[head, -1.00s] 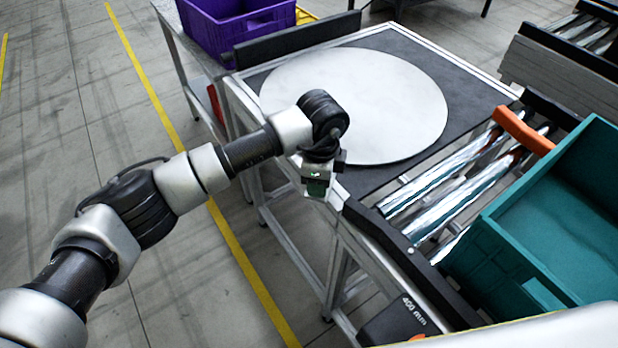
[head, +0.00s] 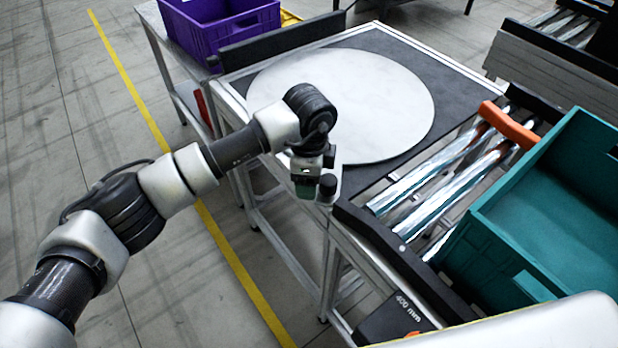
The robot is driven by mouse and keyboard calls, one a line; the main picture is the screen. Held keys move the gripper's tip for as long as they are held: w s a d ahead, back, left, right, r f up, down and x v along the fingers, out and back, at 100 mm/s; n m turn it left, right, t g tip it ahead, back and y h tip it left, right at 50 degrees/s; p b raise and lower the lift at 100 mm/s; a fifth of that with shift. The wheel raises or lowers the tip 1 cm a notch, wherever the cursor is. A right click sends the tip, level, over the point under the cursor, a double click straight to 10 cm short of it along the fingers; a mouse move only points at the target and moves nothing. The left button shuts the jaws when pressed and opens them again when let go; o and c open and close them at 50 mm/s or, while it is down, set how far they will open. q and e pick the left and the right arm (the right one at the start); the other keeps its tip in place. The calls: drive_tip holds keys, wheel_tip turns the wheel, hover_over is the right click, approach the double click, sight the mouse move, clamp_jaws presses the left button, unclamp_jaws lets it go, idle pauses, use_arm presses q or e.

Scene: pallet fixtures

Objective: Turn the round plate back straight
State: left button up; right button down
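The round plate (head: 375,100) is a flat, light grey disc set in the dark top of a metal-framed table (head: 455,88). My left arm comes in from the left, and its wrist covers the near left edge of the plate. My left gripper (head: 318,190) hangs at the table's near left edge, beside the plate. Its fingers are small and partly hidden, so I cannot tell whether they are open or shut, or whether they touch anything. My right gripper is not in view.
A teal crate (head: 490,235) stands on the roller conveyor (head: 425,205) at the right, by an orange stop (head: 507,124). A black raised bar (head: 285,42) runs along the table's far left edge. A purple crate (head: 215,30) stands behind it. Floor at the left is clear.

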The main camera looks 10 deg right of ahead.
use_arm(q)
wheel_tip(320, 180, up, 10)
drive_tip(key=b, duration=0.1)
drive_tip(key=shift+f, duration=0.2)
idle(0.3)
